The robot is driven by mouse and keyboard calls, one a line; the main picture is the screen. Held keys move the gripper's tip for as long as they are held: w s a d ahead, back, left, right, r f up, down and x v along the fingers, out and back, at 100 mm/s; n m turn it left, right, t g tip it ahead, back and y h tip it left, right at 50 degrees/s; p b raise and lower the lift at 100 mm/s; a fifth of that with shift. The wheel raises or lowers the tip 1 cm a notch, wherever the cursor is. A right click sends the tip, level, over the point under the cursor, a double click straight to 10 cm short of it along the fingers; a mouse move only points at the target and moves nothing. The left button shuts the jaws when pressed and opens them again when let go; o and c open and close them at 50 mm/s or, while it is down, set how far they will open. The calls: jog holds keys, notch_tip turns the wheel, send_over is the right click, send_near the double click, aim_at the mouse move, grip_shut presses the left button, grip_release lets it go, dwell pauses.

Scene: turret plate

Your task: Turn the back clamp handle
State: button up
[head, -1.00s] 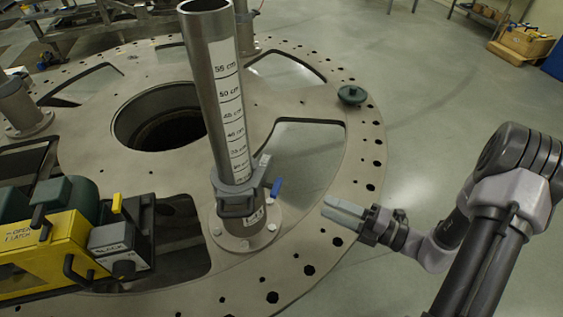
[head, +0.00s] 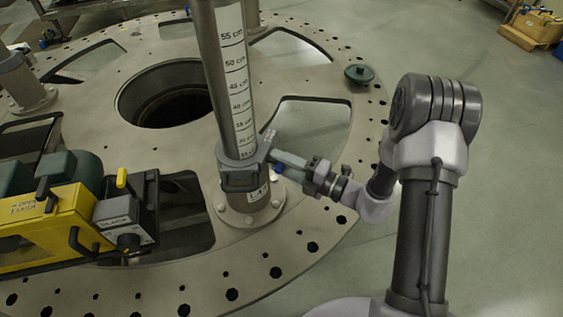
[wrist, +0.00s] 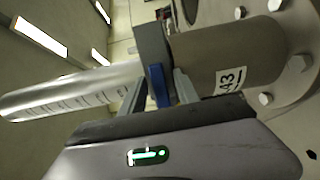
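A grey clamp (head: 243,178) is fastened around an upright metal post (head: 232,90) with a centimetre scale. Its blue handle (wrist: 158,86) is on the clamp's right side in the head view, where only a small piece shows beneath my fingers. My gripper (head: 280,160) reaches in from the right, level with the clamp. In the wrist view the fingers stand apart, one on either side of the blue handle, with a visible gap. The clamp (wrist: 153,50) is just beyond the fingertips there. Whether a finger touches the handle is not clear.
The post stands on a bolted flange (head: 245,212) on a large round plate (head: 330,225) with holes and cut-outs. A yellow machine (head: 50,230) with black handles sits at the left. A dark green knob (head: 359,74) is on the plate's far right. Open floor lies at right.

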grip_shut()
jog(key=shift+f, duration=0.1)
jog(key=shift+f+n+b, duration=0.15)
jog(key=shift+n+b, duration=0.9)
jog(key=shift+n, duration=0.15)
jog(key=n+y+b, duration=0.1)
jog(key=n+b, duration=0.3)
jog(key=shift+n, duration=0.4)
jog(key=n+y+b, duration=0.1)
jog(key=n+b, duration=0.2)
jog(key=n, duration=0.1)
jog(key=n+g+b, duration=0.1)
jog(key=n+b, duration=0.2)
jog(key=n, duration=0.1)
jog(key=shift+y+b, duration=0.3)
jog(key=shift+y, duration=0.1)
jog(key=n+b, duration=0.1)
jog(key=n, duration=0.1)
jog(key=n+g+b, duration=0.1)
jog(key=n+b, duration=0.1)
jog(key=shift+n+g+y, duration=0.3)
jog(key=shift+n, duration=0.1)
jog(key=shift+r+b, duration=0.2)
jog(key=shift+b, duration=0.2)
